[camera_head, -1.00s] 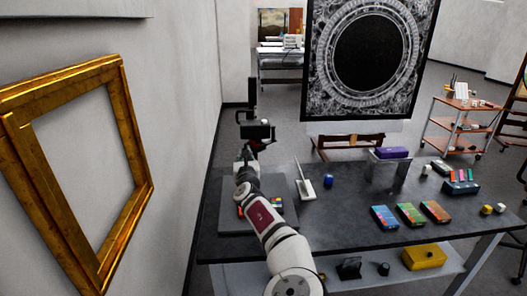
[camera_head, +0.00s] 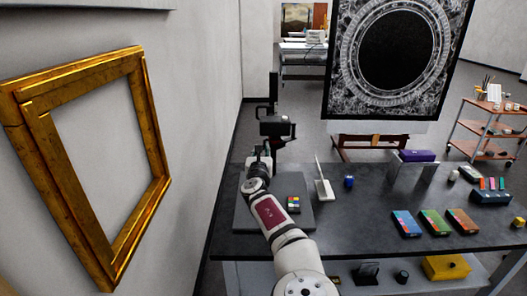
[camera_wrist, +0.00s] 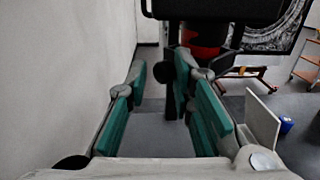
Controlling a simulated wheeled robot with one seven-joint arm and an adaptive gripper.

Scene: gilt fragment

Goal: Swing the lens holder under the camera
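A black camera (camera_head: 275,125) sits on an upright post over a grey base board (camera_head: 300,215) at the table's left end. In the wrist view its dark body (camera_wrist: 215,8) is at the top, with a red-and-black cylinder (camera_wrist: 205,42) below it. A small dark knob (camera_wrist: 165,70) shows between my fingertips, apparently near the post; I cannot tell whether it belongs to the lens holder. The lens holder is not clearly distinguishable. My gripper (camera_wrist: 160,82) has green pads and is open, with a gap between them. In the head view my gripper (camera_head: 260,163) is just below the camera.
A gold frame (camera_head: 155,200) hangs on the wall at left. A colour chart (camera_head: 293,204) lies on the board beside my arm. A white upright piece (camera_head: 323,187) and blue jar (camera_head: 349,182) stand to the right. Coloured boxes (camera_head: 405,223) lie farther right on the dark table.

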